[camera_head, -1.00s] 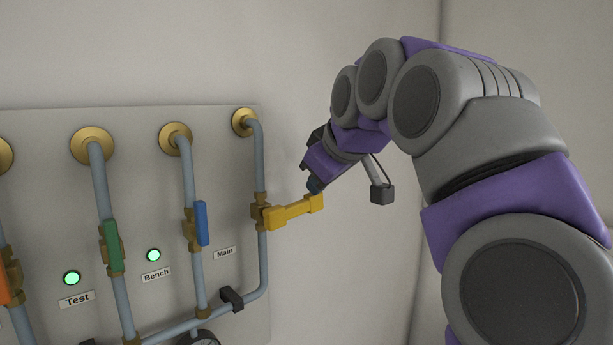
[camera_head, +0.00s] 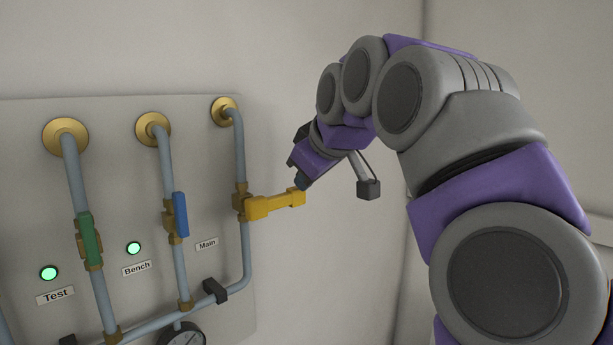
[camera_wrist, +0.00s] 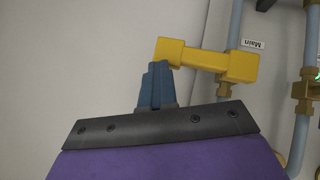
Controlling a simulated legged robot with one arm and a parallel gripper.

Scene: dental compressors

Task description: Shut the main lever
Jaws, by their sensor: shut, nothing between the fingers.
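The yellow main lever (camera_head: 275,205) sticks out to the right from its brass valve (camera_head: 241,203) on the rightmost pipe, across the pipe's run. The "Main" label (camera_head: 207,244) is to the left of that pipe. My gripper (camera_head: 300,184) is at the lever's free outer end, its fingers together and empty. In the wrist view the blue fingertips (camera_wrist: 156,72) are shut and overlap the end of the yellow lever (camera_wrist: 200,57). I cannot tell whether they touch it.
A blue lever (camera_head: 181,215) and a green lever (camera_head: 90,238) stand in line with their pipes. Two green lights (camera_head: 134,248) glow by the "Bench" and "Test" labels. A gauge (camera_head: 182,335) is at the bottom. The wall right of the panel is bare.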

